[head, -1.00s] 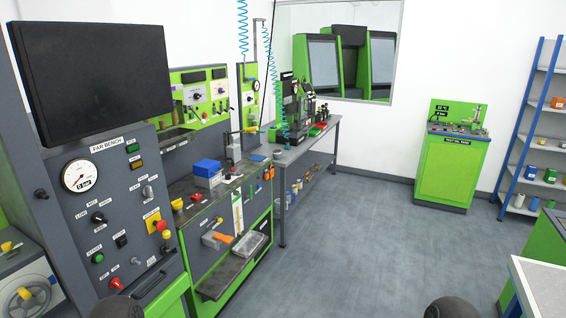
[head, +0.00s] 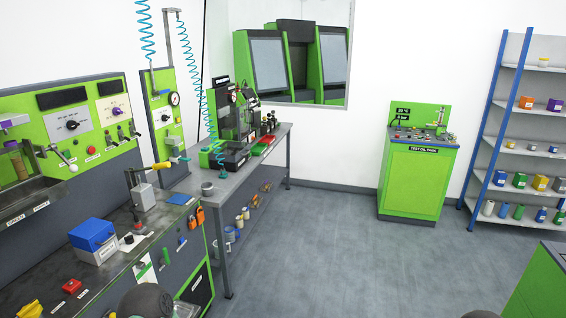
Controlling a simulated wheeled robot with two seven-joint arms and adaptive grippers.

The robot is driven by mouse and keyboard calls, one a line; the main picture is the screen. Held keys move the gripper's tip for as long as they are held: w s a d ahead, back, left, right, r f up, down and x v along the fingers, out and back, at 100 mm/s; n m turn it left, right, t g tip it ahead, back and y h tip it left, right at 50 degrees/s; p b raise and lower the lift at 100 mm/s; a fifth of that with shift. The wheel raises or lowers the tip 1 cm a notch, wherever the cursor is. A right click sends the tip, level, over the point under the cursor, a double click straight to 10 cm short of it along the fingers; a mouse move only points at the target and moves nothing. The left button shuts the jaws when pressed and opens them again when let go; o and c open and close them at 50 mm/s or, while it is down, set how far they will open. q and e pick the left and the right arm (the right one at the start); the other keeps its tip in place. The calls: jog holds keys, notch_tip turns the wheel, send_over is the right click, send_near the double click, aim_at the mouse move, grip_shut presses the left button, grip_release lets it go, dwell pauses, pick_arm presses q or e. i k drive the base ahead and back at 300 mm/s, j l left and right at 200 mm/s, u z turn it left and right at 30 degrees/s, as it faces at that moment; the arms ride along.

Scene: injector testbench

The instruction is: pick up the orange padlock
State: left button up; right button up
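Small orange items that look like padlocks (head: 196,218) hang at the right end of the green-and-grey workbench's front, below the worktop edge. They are small in the head view, and I cannot make out their shackles or how they are fixed. Neither of my grippers shows in the head view. Only dark rounded parts of my own body show at the bottom edge.
A blue box (head: 93,236) and a red button box (head: 72,286) stand on the near worktop. A grey side table (head: 232,178) adjoins it behind. A green test oil tank (head: 415,175) and a blue-framed shelf (head: 505,150) stand right. Open floor (head: 330,250) lies between.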

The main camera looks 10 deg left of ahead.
aim_at(192, 224)
jog(key=i+u, duration=0.25)
jog(key=i, duration=0.2)
jog(key=i+l+u, duration=0.2)
jog(key=i, duration=0.25)
jog(key=i+l+u, duration=0.25)
jog(key=i, duration=0.15)
jog(key=i+l+u, duration=0.2)
jog(key=i, duration=0.25)
